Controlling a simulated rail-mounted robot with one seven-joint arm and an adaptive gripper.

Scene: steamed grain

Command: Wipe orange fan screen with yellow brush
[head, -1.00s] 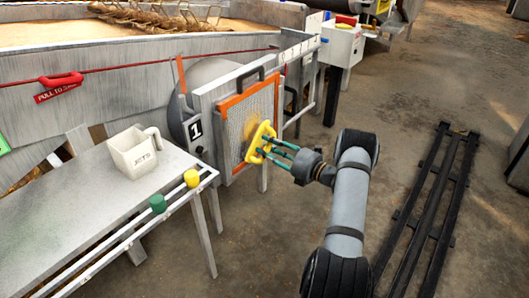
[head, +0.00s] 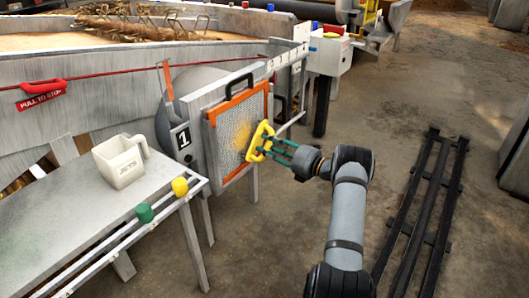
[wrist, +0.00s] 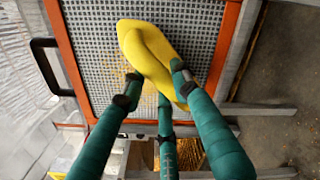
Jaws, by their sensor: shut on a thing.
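The orange-framed fan screen (head: 228,128) stands upright on the side of the metal machine, with a grey mesh inside the orange frame. A yellowish-orange patch (head: 240,143) shows on the mesh. My gripper (head: 272,150) is shut on the yellow brush (head: 258,141) and holds it at the right part of the screen. In the wrist view my teal fingers hold the yellow brush (wrist: 150,55) in front of the mesh (wrist: 92,62). Its bristle side is hidden, so I cannot tell if it touches the mesh.
A metal table (head: 75,222) at left carries a white jug (head: 120,162). Green (head: 145,213) and yellow (head: 180,187) knobs sit on rods at its edge. A black handle (head: 239,84) tops the screen. Black floor rails (head: 425,215) lie right; floor around them is clear.

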